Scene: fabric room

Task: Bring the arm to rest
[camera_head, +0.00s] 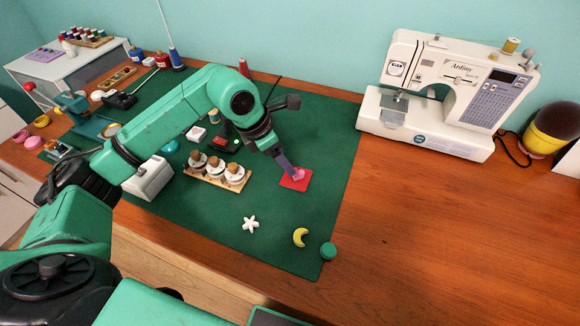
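My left arm comes in from the left and reaches over the green mat (300,255). My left gripper (292,173) points down at a small red square (301,185) on the mat. A small pink piece (298,174) shows on the red square, right at the fingertips. I cannot tell whether the fingers touch or hold it, and the gap between them is hidden at this angle. My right gripper is not in view.
A wooden tray with several stoppered jars (216,169) stands left of the gripper. A white star (250,223), a yellow crescent (300,237) and a green round piece (328,251) lie nearer. A sewing machine (440,95) stands at the back right. The table's right front (440,240) is clear.

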